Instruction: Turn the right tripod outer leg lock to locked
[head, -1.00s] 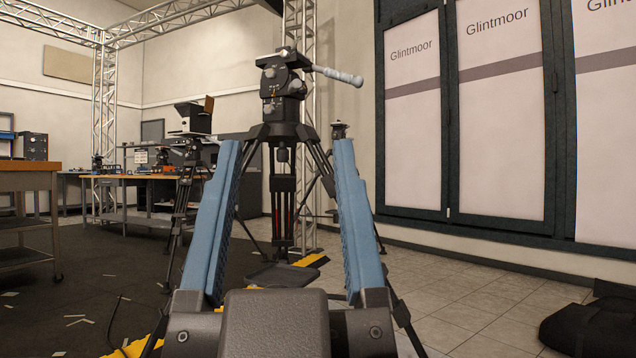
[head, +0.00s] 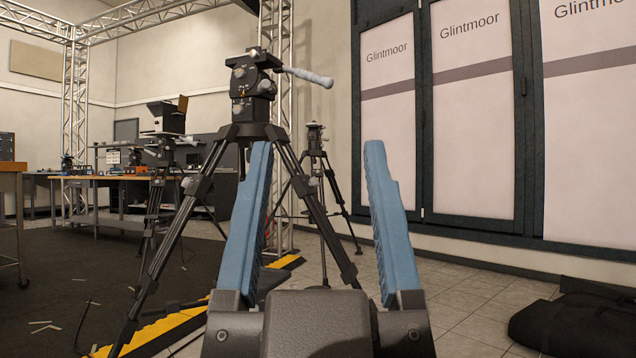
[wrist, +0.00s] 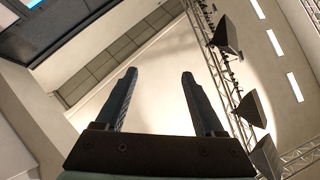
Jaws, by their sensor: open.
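A black tripod (head: 245,130) with a fluid head (head: 252,82) and a grey pan handle (head: 308,76) stands close ahead, left of centre. A smaller tripod (head: 315,140) stands farther back on the right, seen between my fingers. My gripper (head: 318,148) is open and empty, its two blue fingers pointing up and forward, with no visible contact. The wrist view also shows its fingers (wrist: 160,73) apart.
Another tripod (head: 160,170) with a prompter-like box stands at left, before a workbench (head: 110,182). A yellow-edged strip (head: 160,330) lies on the floor. A black bag (head: 570,325) lies at lower right. Tall panels line the right wall.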

